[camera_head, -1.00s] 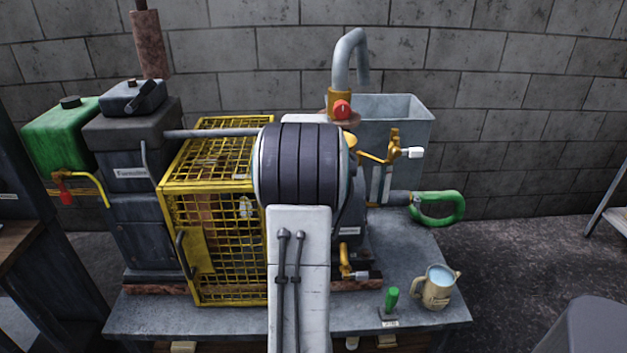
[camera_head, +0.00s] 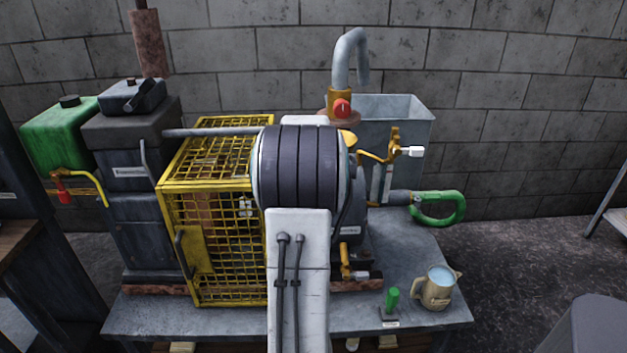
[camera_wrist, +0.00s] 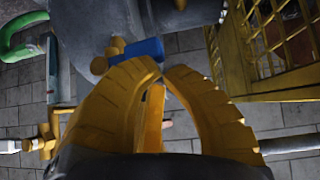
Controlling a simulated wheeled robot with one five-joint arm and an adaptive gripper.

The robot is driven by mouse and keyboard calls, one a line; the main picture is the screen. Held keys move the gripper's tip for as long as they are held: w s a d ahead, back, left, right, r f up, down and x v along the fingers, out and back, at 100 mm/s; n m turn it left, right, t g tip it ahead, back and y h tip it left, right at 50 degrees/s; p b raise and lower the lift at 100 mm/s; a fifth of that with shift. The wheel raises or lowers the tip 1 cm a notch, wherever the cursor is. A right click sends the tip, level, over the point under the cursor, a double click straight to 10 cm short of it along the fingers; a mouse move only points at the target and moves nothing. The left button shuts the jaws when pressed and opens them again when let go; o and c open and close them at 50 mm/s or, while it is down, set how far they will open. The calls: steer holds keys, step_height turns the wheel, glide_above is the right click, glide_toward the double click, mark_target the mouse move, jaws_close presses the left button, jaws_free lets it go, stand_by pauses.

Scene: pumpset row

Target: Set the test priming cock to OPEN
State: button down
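In the wrist view a blue handle (camera_wrist: 138,50) sits by a round brass fitting (camera_wrist: 117,46) on the grey pump body, just beyond my fingertips. It may be the test priming cock; no label on it is readable. My gripper (camera_wrist: 163,70) has two yellow ribbed fingers whose tips nearly meet, with nothing visibly clamped between them. The left fingertip overlaps the blue handle's edge; I cannot tell whether they touch. An orange bar (camera_wrist: 154,118) shows through the gap between the fingers. In the head view my arm hides the blue handle and most of my gripper.
The yellow mesh guard (camera_head: 215,235) stands left of my arm, close to my gripper in the wrist view. A white-handled brass cock (camera_head: 411,152), a green hose (camera_head: 438,208), a jug (camera_head: 435,288) and a green lever (camera_head: 392,299) are at right.

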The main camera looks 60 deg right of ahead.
steer(key=shift+f, duration=0.15)
steer(key=f+b, duration=0.2)
steer(key=b, duration=0.1)
steer(key=shift+w+a, duration=0.15)
steer(key=shift+w, duration=0.05)
step_height(320, 180, down, 2)
steer(key=b, duration=0.3)
steer(key=shift+s+d+f+b, duration=0.15)
steer(key=shift+s+f+b, duration=0.1)
steer(key=shift+f+b, duration=0.3)
steer(key=shift+s+d+f+b, duration=0.2)
steer(key=shift+f+b, duration=0.3)
steer(key=shift+b, duration=0.2)
steer(key=shift+s+d+f+b, duration=0.1)
steer(key=shift+s+f+b, duration=0.15)
steer(key=shift+f+b, duration=0.3)
steer(key=shift+r, duration=0.15)
